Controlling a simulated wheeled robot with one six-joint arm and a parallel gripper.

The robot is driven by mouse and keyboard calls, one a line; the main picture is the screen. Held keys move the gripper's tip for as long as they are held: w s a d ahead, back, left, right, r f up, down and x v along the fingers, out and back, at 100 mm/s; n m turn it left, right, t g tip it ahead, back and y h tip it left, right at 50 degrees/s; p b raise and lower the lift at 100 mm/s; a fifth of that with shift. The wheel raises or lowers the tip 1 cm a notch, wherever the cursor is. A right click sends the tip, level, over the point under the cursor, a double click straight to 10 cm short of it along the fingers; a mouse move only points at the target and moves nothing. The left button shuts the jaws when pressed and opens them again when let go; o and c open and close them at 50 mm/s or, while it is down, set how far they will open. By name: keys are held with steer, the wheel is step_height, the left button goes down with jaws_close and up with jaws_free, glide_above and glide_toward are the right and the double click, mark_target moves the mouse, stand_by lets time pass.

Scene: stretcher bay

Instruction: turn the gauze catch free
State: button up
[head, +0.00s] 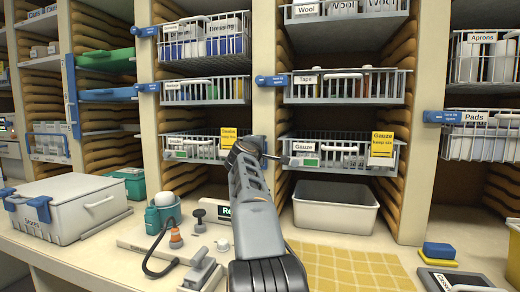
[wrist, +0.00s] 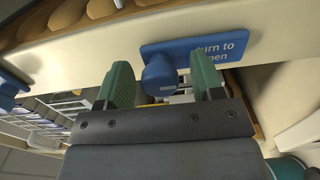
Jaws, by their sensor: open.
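The gauze basket (head: 345,152) sits in the lower middle bay, with a white "Gauze" label and a yellow "Gauze keep six" card (head: 382,148). My arm's end is at its left front corner and hides the catch there in the head view. In the wrist view, a blue catch knob (wrist: 160,78) stands on a blue plate (wrist: 215,48) whose partly covered text reads as "turn to open". My gripper (wrist: 163,84) is open, with one green finger on each side of the knob. Gaps show beside the knob; contact cannot be made out.
The tape basket (head: 345,88) hangs above, with its own blue catch (head: 271,81) at its left. A white bin (head: 335,207) stands below the gauze basket.

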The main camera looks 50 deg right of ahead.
steer(key=b+v, duration=0.3)
steer(key=v, duration=1.1)
stand_by(0.3)
